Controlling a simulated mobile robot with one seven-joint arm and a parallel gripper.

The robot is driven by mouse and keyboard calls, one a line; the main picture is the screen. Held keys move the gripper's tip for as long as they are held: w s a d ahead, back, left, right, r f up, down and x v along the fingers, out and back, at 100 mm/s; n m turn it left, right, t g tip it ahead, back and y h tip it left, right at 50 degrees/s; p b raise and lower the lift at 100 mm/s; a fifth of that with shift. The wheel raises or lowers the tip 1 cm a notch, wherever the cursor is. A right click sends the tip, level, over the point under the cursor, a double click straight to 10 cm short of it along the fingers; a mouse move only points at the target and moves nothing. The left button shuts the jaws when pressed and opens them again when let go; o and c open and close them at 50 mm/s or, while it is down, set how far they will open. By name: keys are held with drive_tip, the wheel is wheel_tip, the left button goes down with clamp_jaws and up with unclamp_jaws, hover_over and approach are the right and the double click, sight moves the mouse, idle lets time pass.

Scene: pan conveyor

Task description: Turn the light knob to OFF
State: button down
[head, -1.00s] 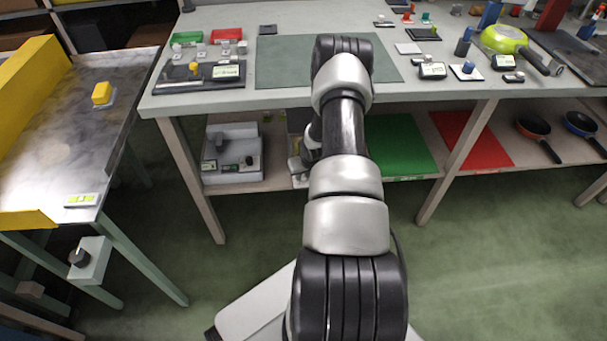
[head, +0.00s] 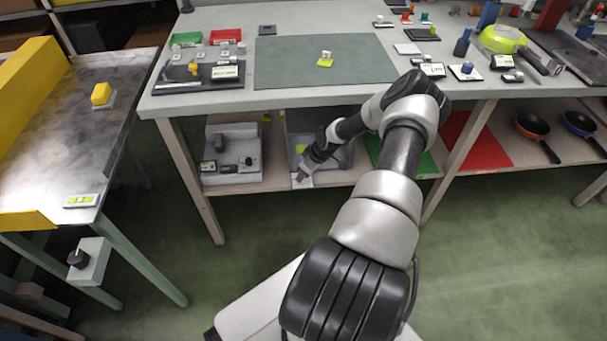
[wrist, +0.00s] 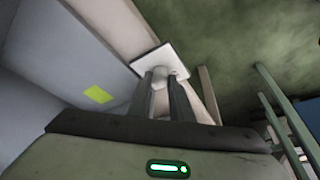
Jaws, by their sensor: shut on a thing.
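A pale rounded knob (wrist: 162,72) sits on a square white plate (wrist: 172,58) at the front edge of the lower shelf. My gripper (wrist: 166,86) reaches it from the front, with its two fingers close together on the knob and hiding part of it. In the head view my gripper (head: 305,174) is low under the workbench at the shelf edge, and the white plate (head: 302,183) shows just past its tip. The knob itself is too small and covered there to read its setting. No OFF mark is readable.
A second, black knob (head: 78,258) is on a white box on the left table's leg. A grey bin (head: 345,157) stands on the shelf beside my gripper.

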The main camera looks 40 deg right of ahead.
drive_tip(key=shift+d+n+y, duration=0.1)
drive_tip(key=shift+n+y, duration=0.3)
drive_tip(key=shift+n, duration=0.7)
drive_tip(key=shift+g, duration=0.3)
drive_tip(key=c, duration=1.6)
unclamp_jaws()
drive_tip(key=p+v, duration=0.2)
drive_tip(key=v, duration=0.3)
drive_tip(key=shift+d+r, duration=0.1)
drive_tip(key=shift+r, duration=0.05)
drive_tip(key=s+d, duration=0.2)
drive_tip(key=s, duration=0.1)
drive_tip(key=s+d+p, duration=0.1)
drive_tip(key=s, duration=0.3)
drive_tip(key=s+d, duration=0.2)
drive_tip(key=s, duration=0.1)
drive_tip(key=shift+s+d+f+p, duration=0.2)
drive_tip(key=shift+s+d+p, duration=0.1)
drive_tip(key=shift+p, duration=0.05)
